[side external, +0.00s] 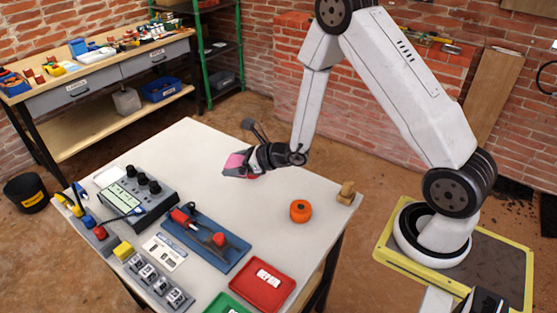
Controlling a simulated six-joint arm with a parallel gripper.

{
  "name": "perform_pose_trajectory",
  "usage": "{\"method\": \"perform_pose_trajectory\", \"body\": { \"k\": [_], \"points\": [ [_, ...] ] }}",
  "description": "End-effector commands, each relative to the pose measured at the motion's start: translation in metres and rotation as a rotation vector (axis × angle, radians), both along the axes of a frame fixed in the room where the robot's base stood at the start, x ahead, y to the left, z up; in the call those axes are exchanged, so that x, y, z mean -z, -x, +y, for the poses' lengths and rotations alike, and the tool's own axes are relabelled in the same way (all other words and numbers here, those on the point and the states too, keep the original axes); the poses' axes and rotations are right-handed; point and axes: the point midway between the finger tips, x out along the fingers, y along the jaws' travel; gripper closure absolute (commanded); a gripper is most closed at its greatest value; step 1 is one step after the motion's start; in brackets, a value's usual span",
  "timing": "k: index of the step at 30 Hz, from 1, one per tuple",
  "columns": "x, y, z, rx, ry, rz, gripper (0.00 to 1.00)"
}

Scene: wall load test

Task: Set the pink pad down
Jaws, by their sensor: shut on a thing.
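The pink pad (234,161) shows at the tip of my gripper (239,166), over the middle back of the white table (195,150). My gripper is shut on the pad, and its dark fingers cover part of it. The pad appears to be held above the table top, but how high is hard to tell from this view. The pad's underside is hidden.
An orange round object (300,211) and a small wooden block (346,192) are to the right. A blue tray with red-ended tool (205,240), a control box (138,196) and a red tray (263,287) stand nearer. The table's back left is clear.

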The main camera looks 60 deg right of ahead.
Motion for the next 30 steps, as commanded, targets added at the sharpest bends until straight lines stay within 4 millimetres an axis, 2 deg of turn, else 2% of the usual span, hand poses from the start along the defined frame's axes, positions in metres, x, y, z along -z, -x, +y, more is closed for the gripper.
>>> {"method": "perform_pose_trajectory", "body": {
  "k": [8, 26, 30],
  "points": [
    [0.005, -0.011, 0.0, 0.0, 0.0, 0.0, 0.77],
    [0.039, -0.086, -0.001, 0.0, 0.0, -0.001, 0.77],
    [0.052, -0.1, -0.001, 0.002, -0.001, 0.001, 0.77]
  ]
}}
